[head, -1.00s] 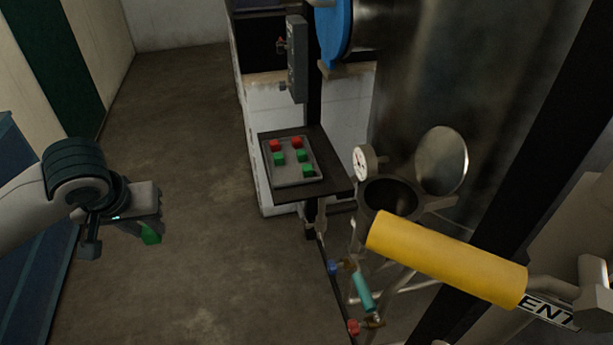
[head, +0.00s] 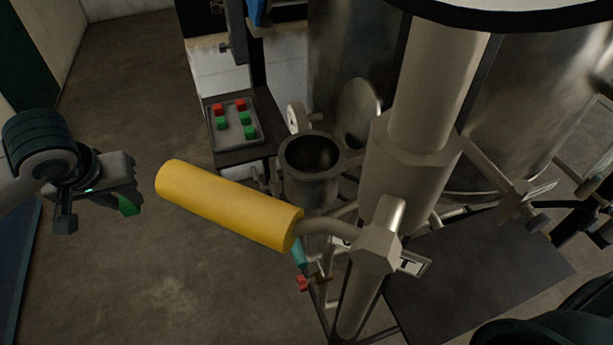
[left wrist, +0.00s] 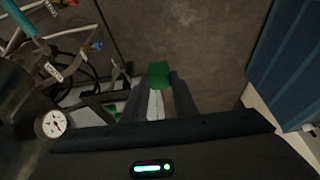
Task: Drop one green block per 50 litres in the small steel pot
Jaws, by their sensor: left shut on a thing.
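My left gripper (head: 122,196) is at the left of the head view, shut on a green block (head: 129,206). The held block also shows between the fingertips in the left wrist view (left wrist: 159,74). The small steel pot (head: 312,178) stands open right of centre in the head view, its round lid (head: 361,111) tilted up behind it. The pot's inside is dark. My gripper is well to the left of the pot, held over the floor. A grey tray (head: 231,139) holds two red blocks (head: 230,107) and three green blocks (head: 245,118). My right gripper is not in view.
A yellow-sleeved handle (head: 228,204) sticks out left in front of the pot, on a thick steel pipe (head: 412,180). A dial gauge (head: 297,118) stands beside the pot. Large steel tanks (head: 350,60) fill the back. The floor (head: 130,280) at left is clear.

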